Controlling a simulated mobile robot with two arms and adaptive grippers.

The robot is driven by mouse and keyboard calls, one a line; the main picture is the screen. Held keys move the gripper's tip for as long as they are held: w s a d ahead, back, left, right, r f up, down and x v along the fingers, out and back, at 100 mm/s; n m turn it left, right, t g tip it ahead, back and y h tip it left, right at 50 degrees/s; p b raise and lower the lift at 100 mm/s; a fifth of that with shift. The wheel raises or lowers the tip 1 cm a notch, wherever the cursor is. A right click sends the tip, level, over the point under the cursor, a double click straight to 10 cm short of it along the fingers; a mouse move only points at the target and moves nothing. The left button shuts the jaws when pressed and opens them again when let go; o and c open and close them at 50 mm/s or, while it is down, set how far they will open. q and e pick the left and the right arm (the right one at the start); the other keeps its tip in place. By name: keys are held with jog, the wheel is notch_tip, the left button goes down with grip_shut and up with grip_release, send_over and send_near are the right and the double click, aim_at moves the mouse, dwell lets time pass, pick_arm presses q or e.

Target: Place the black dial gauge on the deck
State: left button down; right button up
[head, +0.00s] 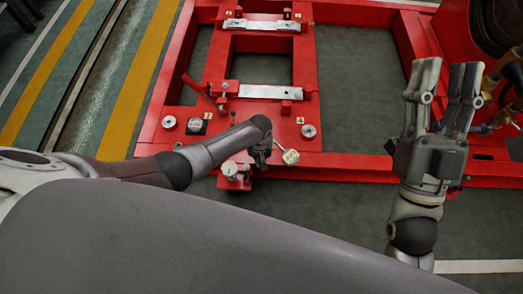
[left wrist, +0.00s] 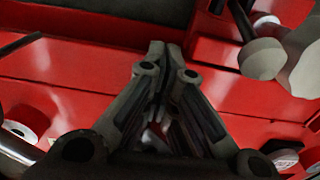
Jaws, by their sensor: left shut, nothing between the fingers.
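A small dark, square-looking item with a round top (head: 194,126), which looks like the black dial gauge, sits on the left part of the red deck (head: 262,112). It is too small to read a dial. My left gripper (head: 262,163) points down at the deck's near edge, to the right of the dark item and well apart from it. In the left wrist view its fingertips (left wrist: 168,48) are together with nothing held. My right gripper (head: 447,68) is open and empty, over the frame at the right.
A pale-faced round fitting (head: 290,157) stands just right of my left gripper, and another (head: 230,169) to its left. Silver discs (head: 308,130) (head: 168,122) sit on the deck. A red lever (head: 197,88) rises at the left. Silver rails (head: 262,25) lie behind.

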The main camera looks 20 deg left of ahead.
jog(key=w+d+f+g+h+p, duration=0.1)
jog(key=w+f+g+h+p, duration=0.1)
jog(key=f+g, duration=0.4)
jog(key=w+d+f+g+h+p, duration=0.15)
jog(key=f+g, duration=0.25)
jog(key=f, duration=0.5)
pick_arm(q)
notch_tip(320, 180, up, 10)
jog(key=s+p, duration=0.1)
jog(key=p, duration=0.2)
jog(key=shift+s+d, duration=0.2)
pick_arm(e)
jog(key=s+d+f+g+h, duration=0.2)
jog(key=s+d+f+g, duration=0.1)
jog(key=s+f+g, duration=0.5)
notch_tip(320, 180, down, 4)
jog(key=shift+s+d+r+m, duration=0.25)
jog(key=shift+s+d+m, duration=0.15)
jog(key=shift+s, duration=0.75)
